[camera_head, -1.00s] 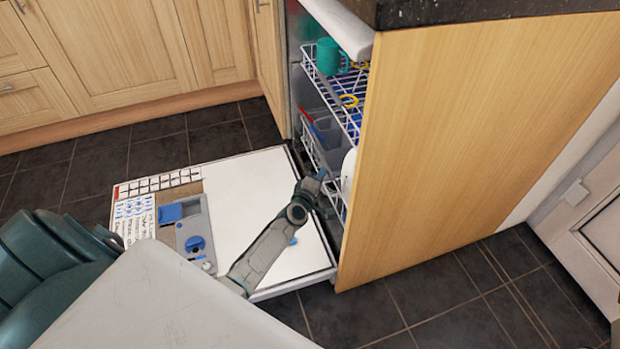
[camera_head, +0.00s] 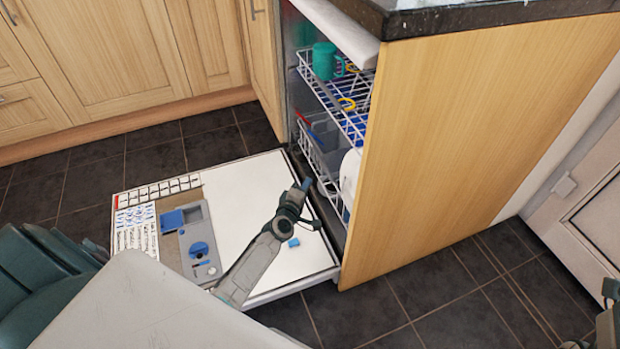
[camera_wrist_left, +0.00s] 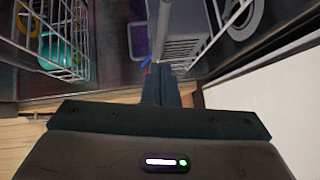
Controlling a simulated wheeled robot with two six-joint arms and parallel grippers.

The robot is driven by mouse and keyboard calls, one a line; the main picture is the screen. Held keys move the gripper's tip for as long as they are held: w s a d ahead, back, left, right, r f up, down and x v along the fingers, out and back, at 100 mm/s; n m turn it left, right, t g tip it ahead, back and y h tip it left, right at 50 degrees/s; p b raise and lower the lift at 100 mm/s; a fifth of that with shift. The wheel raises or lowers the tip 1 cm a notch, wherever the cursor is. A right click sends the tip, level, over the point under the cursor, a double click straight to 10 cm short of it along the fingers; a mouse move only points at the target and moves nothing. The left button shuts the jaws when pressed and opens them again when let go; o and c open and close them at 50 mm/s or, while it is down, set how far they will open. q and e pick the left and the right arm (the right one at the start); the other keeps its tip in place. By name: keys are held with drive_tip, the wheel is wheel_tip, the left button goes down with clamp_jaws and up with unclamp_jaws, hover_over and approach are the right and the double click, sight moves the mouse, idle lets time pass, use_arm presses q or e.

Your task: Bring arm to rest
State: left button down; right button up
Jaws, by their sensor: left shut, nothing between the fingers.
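My left arm comes up from the lower left in the head view, over the open white dishwasher door (camera_head: 240,185). Its gripper (camera_head: 304,186) is at the far end of the arm, close to the opening of the dishwasher and in front of the racks. In the left wrist view the dark fingers (camera_wrist_left: 160,84) are together with nothing between them, pointing toward the gap between wire racks. Part of my right arm shows at the lower right edge of the head view; its gripper does not clearly show.
The upper rack (camera_head: 345,105) holds a teal mug (camera_head: 326,61); the lower rack (camera_head: 322,165) holds a grey cutlery basket and a white dish. A wooden side panel (camera_head: 460,130) stands right of the racks. Dark tiled floor (camera_head: 420,290) is open at lower right.

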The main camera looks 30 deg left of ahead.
use_arm(q)
drive_tip(key=s+p, duration=0.1)
drive_tip(key=s, duration=0.6)
drive_tip(key=shift+d+r, duration=0.25)
drive_tip(key=shift+r, duration=0.2)
